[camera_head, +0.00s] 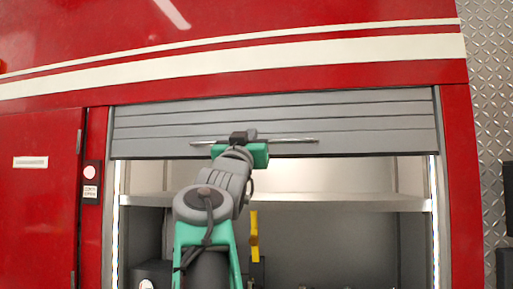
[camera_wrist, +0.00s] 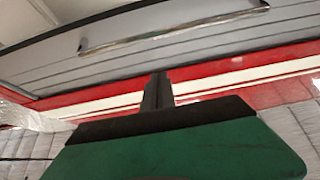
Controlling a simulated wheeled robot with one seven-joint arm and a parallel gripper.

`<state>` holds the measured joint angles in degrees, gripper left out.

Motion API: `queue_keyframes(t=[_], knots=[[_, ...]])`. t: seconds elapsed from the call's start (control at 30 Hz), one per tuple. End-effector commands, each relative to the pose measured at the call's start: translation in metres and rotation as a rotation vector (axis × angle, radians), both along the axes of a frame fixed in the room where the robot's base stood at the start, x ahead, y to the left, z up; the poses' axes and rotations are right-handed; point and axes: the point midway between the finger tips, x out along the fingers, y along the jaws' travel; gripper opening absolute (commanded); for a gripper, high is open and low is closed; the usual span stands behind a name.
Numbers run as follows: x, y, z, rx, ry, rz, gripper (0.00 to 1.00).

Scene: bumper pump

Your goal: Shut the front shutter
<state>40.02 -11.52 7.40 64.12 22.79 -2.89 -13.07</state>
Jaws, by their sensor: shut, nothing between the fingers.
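The front shutter (camera_head: 370,112) is a grey slatted roller door in a red vehicle body. It hangs partly down, covering only the top of the opening. A thin metal handle bar (camera_head: 290,141) runs along its lower part. My gripper (camera_head: 243,136) is shut and empty, in front of the shutter at the left half of the bar. In the wrist view the shut fingers (camera_wrist: 158,90) point towards the shutter (camera_wrist: 225,45), and the bar (camera_wrist: 170,28) shows apart from their tips. Whether they touch the shutter is unclear.
Below the shutter the lit compartment is open, with a metal shelf (camera_head: 340,202) across it. A yellow tool (camera_head: 254,236) stands inside, partly beside my arm. A small panel with a round button (camera_head: 90,172) is on the left frame. Diamond plate (camera_head: 488,90) lies at right.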

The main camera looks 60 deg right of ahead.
Motion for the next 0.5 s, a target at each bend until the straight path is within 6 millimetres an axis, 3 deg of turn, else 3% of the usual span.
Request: queue_keyframes(t=[0.17,0.5], knots=[[0.005,-0.016,0.017,-0.004,-0.003,-0.006,0.00],[0.030,-0.074,0.057,-0.002,-0.002,-0.004,0.00]])
